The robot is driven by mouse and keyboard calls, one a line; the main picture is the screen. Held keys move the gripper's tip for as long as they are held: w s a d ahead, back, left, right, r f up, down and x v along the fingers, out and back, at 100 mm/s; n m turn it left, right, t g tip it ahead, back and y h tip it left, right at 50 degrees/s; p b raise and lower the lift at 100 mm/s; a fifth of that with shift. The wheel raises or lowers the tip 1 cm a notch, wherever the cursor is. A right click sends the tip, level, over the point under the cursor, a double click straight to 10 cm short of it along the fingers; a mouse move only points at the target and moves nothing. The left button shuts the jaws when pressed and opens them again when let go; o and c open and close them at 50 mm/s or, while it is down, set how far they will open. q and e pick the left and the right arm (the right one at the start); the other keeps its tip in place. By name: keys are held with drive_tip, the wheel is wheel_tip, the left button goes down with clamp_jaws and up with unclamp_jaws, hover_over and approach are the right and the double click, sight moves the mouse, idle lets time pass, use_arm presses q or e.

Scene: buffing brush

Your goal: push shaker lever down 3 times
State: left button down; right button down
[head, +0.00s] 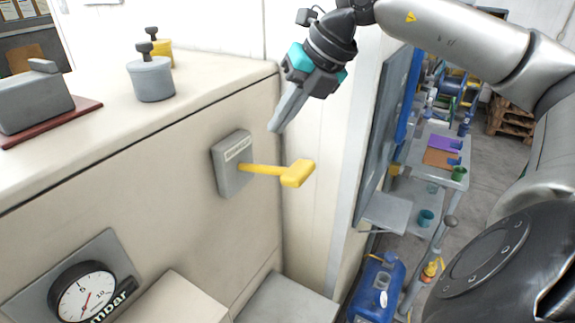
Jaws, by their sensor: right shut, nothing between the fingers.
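The shaker lever (297,174) is a yellow bar with a block-shaped end. It sticks out to the right from a grey labelled plate (233,165) on the side of a beige cabinet and looks roughly level. My right gripper (276,128) hangs above the lever, fingers pointing down and left. Its fingers are together and hold nothing. The fingertips look apart from the lever, with a gap above its yellow end. My left gripper does not show.
The beige cabinet (150,150) fills the left side, with grey and yellow lidded pots on top. A pressure gauge (84,295) sits low on its front. Space around the lever's end is clear.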

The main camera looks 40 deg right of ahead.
idle(0.8)
drive_tip(key=r+n+h+p, duration=0.1)
drive_tip(key=n, duration=0.3)
drive_tip(key=r+n+h+p, duration=0.1)
drive_tip(key=n+p, duration=0.1)
drive_tip(key=n, duration=0.3)
drive_tip(key=w+r+n+h+p, duration=0.1)
drive_tip(key=n, duration=0.3)
drive_tip(key=shift+w+a+r+n+t+h+p, duration=0.1)
drive_tip(key=shift+a+r+n+t+h+p, duration=0.1)
drive_tip(key=shift+r+n+t+h+p, duration=0.15)
drive_tip(key=b, duration=0.6)
hover_over(289, 167)
drive_tip(key=f, duration=0.7)
drive_tip(key=shift+w+a+f, duration=0.1)
drive_tip(key=shift+w+f, duration=0.2)
drive_tip(key=shift+f, duration=0.05)
drive_tip(key=shift+s+f+b, duration=0.2)
drive_tip(key=shift+f+b, duration=0.2)
drive_tip(key=shift+b, duration=0.35)
drive_tip(key=shift+s+f+b, duration=0.1)
drive_tip(key=shift+f+b, duration=0.35)
drive_tip(key=shift+b, duration=0.35)
